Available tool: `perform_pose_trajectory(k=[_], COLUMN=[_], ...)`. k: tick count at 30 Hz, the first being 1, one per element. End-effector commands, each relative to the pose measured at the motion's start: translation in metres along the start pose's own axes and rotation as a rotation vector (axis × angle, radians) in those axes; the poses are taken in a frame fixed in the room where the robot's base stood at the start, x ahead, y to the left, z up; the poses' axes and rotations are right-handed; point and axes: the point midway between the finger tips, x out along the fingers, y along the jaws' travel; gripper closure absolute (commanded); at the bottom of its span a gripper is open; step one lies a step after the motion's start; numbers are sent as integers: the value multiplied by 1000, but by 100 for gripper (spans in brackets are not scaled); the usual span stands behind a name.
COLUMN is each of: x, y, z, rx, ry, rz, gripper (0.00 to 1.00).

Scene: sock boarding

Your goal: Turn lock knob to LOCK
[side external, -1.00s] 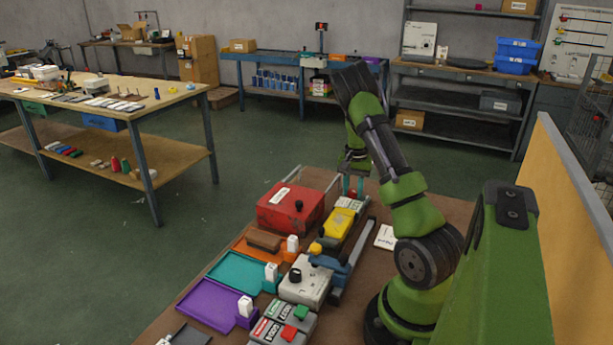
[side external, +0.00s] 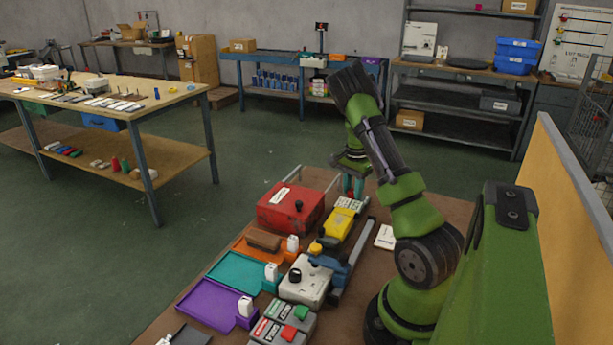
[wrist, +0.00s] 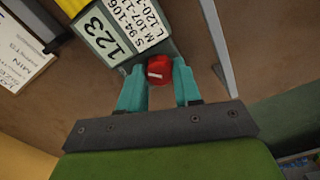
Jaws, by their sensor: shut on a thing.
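In the wrist view a red knob (wrist: 158,72) with a pale mark on its face sits between the two teal fingers of my gripper (wrist: 160,88), which is shut on it. The knob is at the end of a grey block with a label panel (wrist: 122,28) reading "123" and size ranges. In the side view my gripper (side external: 353,187) points down at the far end of the row of devices, by the yellow unit (side external: 339,222). There the fingers mostly hide the knob. I cannot make out any LOCK lettering.
Orange, teal (side external: 243,272) and purple (side external: 209,304) trays lie nearer, beside a grey box (side external: 306,280) with a black knob. A white card (side external: 385,237) lies right of the rail.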

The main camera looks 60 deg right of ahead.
Motion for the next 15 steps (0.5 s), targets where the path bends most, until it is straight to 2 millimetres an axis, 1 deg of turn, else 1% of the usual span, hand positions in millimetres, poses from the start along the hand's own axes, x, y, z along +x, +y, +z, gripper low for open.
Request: perform_pose_trajectory(k=[12,13,15], x=[-1,-1,-1], y=[0,0,0], z=[0,0,0], rx=[12,11,11], ry=[-2,-2,-1], rz=[-1,-1,-1], gripper=[97,62,52])
